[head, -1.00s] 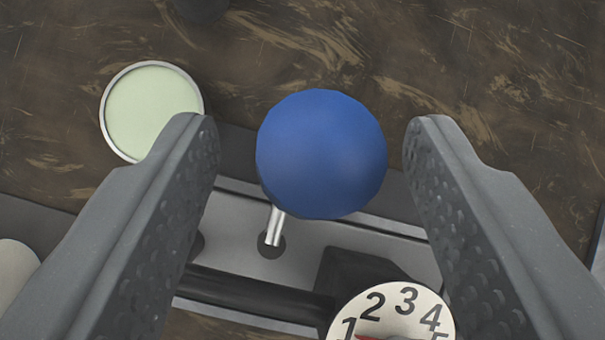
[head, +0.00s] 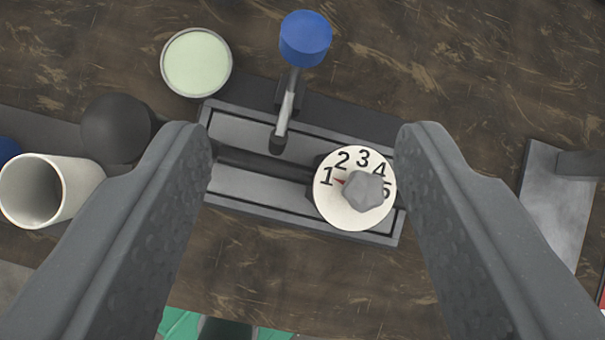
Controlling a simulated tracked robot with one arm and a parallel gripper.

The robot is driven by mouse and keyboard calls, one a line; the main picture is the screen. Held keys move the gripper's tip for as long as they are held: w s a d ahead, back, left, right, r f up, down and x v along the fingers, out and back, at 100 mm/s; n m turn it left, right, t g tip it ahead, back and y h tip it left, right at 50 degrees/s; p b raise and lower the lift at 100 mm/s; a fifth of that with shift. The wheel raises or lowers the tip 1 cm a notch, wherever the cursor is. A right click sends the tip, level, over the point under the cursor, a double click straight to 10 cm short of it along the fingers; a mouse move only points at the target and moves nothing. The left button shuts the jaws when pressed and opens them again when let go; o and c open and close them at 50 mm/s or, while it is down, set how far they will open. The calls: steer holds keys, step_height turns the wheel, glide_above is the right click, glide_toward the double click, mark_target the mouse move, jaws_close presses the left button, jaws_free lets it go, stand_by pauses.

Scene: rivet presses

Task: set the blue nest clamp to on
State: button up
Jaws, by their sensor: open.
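The blue nest clamp is a lever with a blue knob (head: 305,40) on a thin metal rod (head: 287,108). The rod comes out of a slotted grey metal base (head: 240,135) and leans toward the top of the head view. My gripper (head: 305,140) is open and empty. Its two fingers stand wide apart on either side of the base, and the blue knob lies beyond the fingertips, touching neither. No on or off mark is readable.
A white dial (head: 330,210) with numbers and a grey knob sits on the base, its red pointer near 1. A pale green disc (head: 196,62) is left of the blue knob. A dark ball (head: 117,128) and white cup (head: 35,190) stand at left. A metal plate (head: 560,190) is at right.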

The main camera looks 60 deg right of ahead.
steer(key=shift+s+d+r, duration=0.1)
steer(key=shift+s+r, duration=0.1)
steer(key=shift+r, duration=0.05)
steer(key=shift+c, duration=0.3)
jaws_close()
steer(key=w+a+m+g+h+p, duration=0.15)
steer(key=w+a+p, duration=0.3)
steer(key=p, duration=0.45)
steer(key=w+a+n+g+h+p, duration=0.1)
steer(key=w+a+g+p, duration=0.15)
steer(key=w+p, duration=0.5)
step_height(320, 180, down, 10)
steer(key=s+p, duration=0.2)
steer(key=p, duration=0.1)
steer(key=shift+d+r+p, duration=0.25)
steer(key=shift+p, duration=0.1)
